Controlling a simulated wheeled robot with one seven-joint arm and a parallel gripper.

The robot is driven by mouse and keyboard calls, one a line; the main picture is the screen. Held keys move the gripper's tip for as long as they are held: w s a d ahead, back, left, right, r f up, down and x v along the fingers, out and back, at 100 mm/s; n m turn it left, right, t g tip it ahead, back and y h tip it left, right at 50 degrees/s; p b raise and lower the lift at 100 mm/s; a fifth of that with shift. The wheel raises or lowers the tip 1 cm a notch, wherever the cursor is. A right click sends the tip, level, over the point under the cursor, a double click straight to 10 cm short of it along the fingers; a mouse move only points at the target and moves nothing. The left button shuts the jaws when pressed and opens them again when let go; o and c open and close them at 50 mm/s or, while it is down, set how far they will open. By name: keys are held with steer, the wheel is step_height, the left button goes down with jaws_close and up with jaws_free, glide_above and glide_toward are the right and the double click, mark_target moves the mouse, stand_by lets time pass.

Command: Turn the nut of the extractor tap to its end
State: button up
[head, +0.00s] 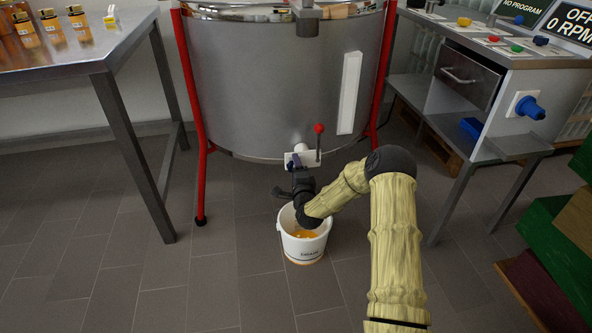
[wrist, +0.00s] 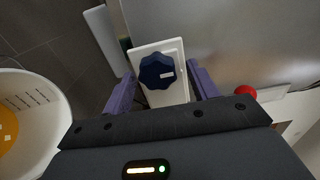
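The nut (wrist: 157,71) is dark blue and lobed, with a small white mark, in front of a white plate (wrist: 172,46) on the extractor's wall in the wrist view. My gripper (wrist: 161,78) is open, with one purple finger on each side of the nut and a visible gap on both sides. In the head view, my gripper (head: 299,178) is just below the tap (head: 301,157) at the foot of the steel extractor (head: 270,90). A red-knobbed lever (head: 318,129) stands beside the tap.
A white bucket (head: 303,250) with amber liquid stands on the floor under my gripper; its rim shows at left in the wrist view. Red legs (head: 192,110) flank the extractor. A steel table (head: 75,55) with jars is left, a control bench (head: 500,60) right.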

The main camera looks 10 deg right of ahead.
steer(key=shift+s, duration=0.15)
steer(key=s+p, duration=0.5)
steer(key=s, duration=1.2)
steer(key=shift+p, duration=0.35)
